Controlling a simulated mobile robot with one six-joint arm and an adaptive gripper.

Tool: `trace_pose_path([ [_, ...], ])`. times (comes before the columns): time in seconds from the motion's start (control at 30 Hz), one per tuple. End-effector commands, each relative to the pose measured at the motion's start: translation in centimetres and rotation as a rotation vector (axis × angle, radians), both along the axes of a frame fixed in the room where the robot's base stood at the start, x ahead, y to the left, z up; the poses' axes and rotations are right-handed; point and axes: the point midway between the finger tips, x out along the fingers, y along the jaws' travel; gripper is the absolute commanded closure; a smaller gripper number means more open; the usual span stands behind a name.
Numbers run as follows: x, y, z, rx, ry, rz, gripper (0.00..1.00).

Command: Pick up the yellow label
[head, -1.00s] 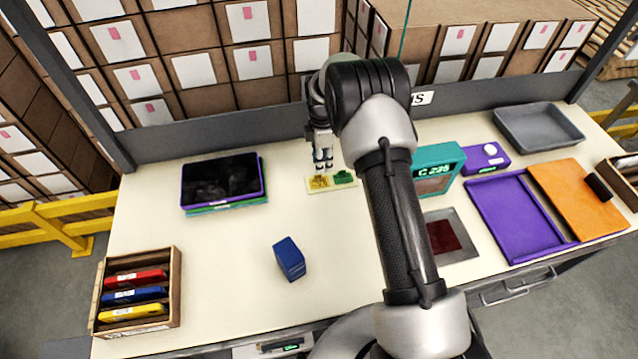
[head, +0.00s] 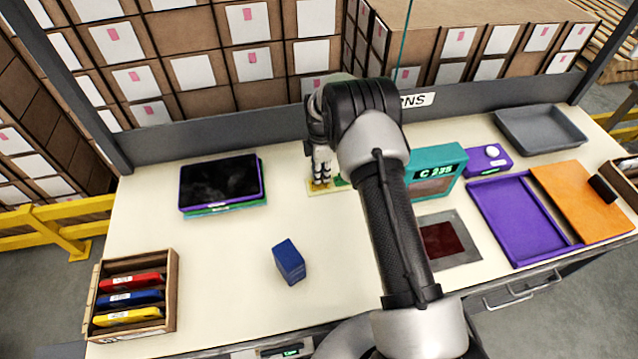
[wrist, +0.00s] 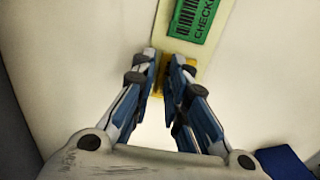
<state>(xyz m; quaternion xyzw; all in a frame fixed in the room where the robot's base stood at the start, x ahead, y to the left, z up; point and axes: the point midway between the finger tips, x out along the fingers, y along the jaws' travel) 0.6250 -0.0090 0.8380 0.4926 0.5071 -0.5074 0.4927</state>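The yellow label (head: 317,187) lies at the near end of a pale backing strip (wrist: 222,35), beside the green label (wrist: 196,18) with a barcode and partly readable "CHECK" text. In the wrist view the yellow label (wrist: 161,82) shows between and behind my fingertips, largely hidden by them. My gripper (wrist: 164,62) points down at it, with one finger on each side and a gap between the fingertips. In the head view my gripper (head: 321,178) covers most of the yellow label. I cannot tell whether the fingers touch it.
A wooden crate (head: 172,290) with coloured cases sits front left. The table between is clear.

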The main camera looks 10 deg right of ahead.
Motion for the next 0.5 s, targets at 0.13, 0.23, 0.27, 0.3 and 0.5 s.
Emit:
trace_pose_path([
  [0.13, -0.02, 0.0, -0.01, 0.0, 0.0, 0.0, 0.98],
  [0.23, -0.02, 0.0, 0.0, 0.0, 0.0, 0.0, 1.0],
  [0.27, -0.02, 0.0, 0.0, 0.0, 0.0, 0.0, 1.0],
  [0.3, -0.02, 0.0, -0.01, 0.0, 0.001, 0.0, 1.0],
  [0.5, -0.02, 0.0, -0.01, 0.0, 0.001, 0.0, 1.0],
])
